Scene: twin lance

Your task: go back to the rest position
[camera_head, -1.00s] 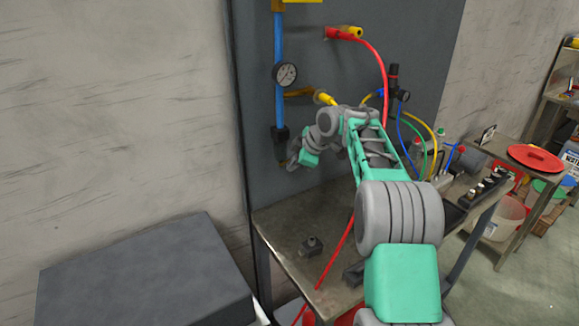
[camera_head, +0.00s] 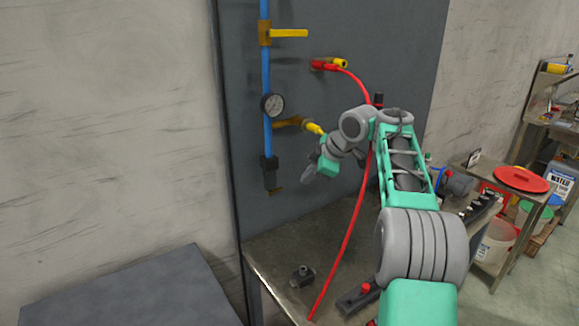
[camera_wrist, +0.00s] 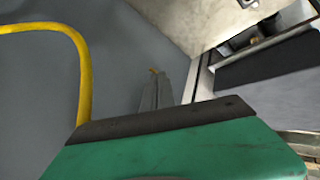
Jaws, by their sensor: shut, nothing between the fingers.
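My gripper (camera_head: 308,174) hangs in the air in front of the grey panel (camera_head: 345,25), just right of the lower end of the blue pipe (camera_head: 264,95). Its fingers are shut with nothing between them. In the wrist view the shut fingers (camera_wrist: 156,92) point towards the panel, and part of them is hidden behind the green and black gripper body. My green and grey arm reaches up from the lower right and hides part of the panel and bench behind it.
The pipe carries a gauge (camera_head: 273,105) and a yellow-handled valve (camera_head: 290,33). A red hose (camera_head: 352,215) runs down beside my wrist to the metal bench (camera_head: 275,255). A small dark fitting (camera_head: 302,275) stands on the bench. A dark grey surface (camera_head: 130,295) lies lower left.

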